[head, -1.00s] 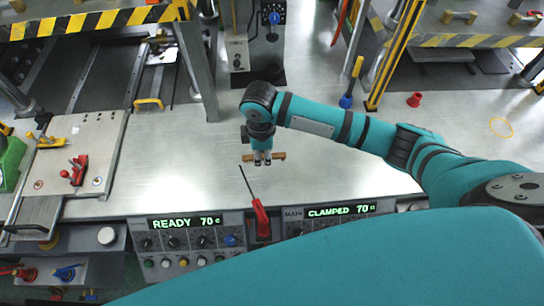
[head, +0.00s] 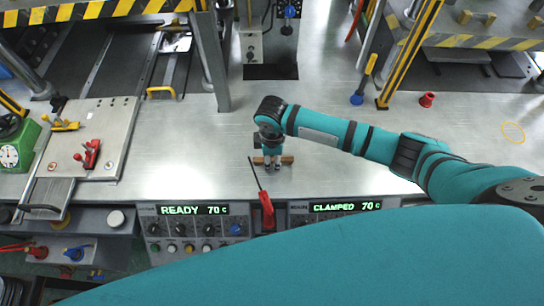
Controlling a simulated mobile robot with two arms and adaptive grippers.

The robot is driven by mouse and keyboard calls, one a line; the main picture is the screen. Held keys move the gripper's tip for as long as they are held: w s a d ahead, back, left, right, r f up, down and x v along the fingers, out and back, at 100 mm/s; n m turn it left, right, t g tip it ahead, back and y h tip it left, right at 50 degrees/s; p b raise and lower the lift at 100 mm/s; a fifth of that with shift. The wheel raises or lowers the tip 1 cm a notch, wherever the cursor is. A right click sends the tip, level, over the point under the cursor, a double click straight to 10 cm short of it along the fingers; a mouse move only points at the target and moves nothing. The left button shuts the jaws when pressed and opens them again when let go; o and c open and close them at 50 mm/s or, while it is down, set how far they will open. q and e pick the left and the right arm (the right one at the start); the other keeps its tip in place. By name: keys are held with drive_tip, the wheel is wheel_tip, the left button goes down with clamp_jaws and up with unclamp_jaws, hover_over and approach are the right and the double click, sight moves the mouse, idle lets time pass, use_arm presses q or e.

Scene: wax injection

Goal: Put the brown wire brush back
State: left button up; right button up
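The brown wire brush (head: 287,160) lies crosswise between the fingers of my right gripper (head: 272,163). Its two ends stick out to the left and right. My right arm comes in from the right and its gripper points down over the front middle of the metal table (head: 180,150). The gripper appears shut on the brush, whose middle is hidden by the fingers. I cannot tell the height of the brush over the table. My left gripper is not in view.
A yellow ring (head: 512,132) marks the table at right. A red cone (head: 427,99) and blue-tipped tool (head: 358,98) stand behind the arm. A clamp plate (head: 90,140) is at left.

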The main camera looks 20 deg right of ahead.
sight(272, 159)
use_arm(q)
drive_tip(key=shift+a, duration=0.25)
use_arm(e)
drive_tip(key=shift+o, duration=0.6)
drive_tip(key=shift+r, duration=0.1)
drive_tip(key=shift+r, duration=0.25)
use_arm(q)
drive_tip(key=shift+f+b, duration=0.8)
use_arm(e)
wheel_tip(272, 159, up, 12)
drive_tip(key=shift+f, duration=0.15)
